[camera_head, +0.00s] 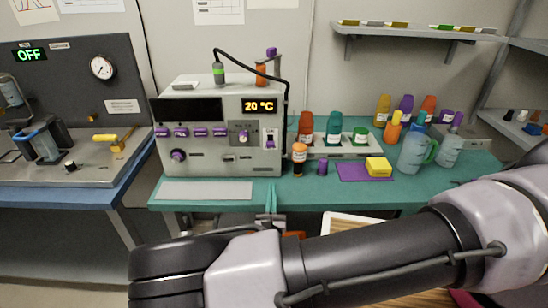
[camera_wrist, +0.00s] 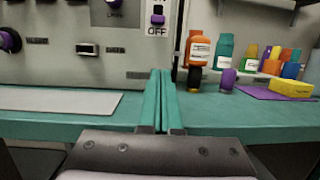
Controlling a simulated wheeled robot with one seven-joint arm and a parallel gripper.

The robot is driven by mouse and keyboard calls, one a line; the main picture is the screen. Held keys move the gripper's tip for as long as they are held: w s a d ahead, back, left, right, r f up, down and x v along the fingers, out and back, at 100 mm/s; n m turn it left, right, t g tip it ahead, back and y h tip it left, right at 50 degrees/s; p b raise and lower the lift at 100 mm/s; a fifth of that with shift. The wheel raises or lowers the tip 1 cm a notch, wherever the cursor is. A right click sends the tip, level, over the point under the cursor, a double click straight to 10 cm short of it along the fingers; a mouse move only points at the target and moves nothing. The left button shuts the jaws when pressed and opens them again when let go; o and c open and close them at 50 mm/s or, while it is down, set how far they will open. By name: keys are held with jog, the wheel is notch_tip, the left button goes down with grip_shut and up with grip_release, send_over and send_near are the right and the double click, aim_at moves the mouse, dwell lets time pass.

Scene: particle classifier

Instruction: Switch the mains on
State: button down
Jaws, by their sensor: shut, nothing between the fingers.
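The grey classifier machine (camera_head: 222,125) stands on the teal bench. Its switch plate, marked OFF at the bottom, is at the right end of the front panel. The purple-tipped switch lever (camera_head: 270,143) sits on this plate; its tip is in the lower part, close above the OFF mark. It also shows at the top of the wrist view (camera_wrist: 157,19). My gripper (camera_head: 271,188) has its teal fingers shut together and empty. In the wrist view the fingertips (camera_wrist: 160,73) point at the machine's right edge, below the switch and apart from it in the picture.
An orange-and-black bottle (camera_head: 299,159) and a small purple cup (camera_head: 322,167) stand right of the machine. A yellow sponge (camera_head: 379,166) lies on a purple mat (camera_head: 352,172). A pale flat plate (camera_head: 205,191) lies before the machine. An amber display (camera_head: 259,106) reads 20 °C.

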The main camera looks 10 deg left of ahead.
aim_at(270, 157)
jog(key=shift+s+a+f+n+y, duration=0.25)
jog(key=shift+n+y, duration=0.15)
jog(key=shift+y, duration=0.1)
jog(key=shift+w, duration=0.15)
jog(key=x, duration=1)
jog(key=shift+w+r, duration=0.1)
jog(key=r, duration=0.2)
jog(key=shift+s+r, duration=0.25)
jog(key=shift+r, duration=0.05)
jog(key=shift+d+r, duration=0.1)
jog(key=shift+r, duration=0.45)
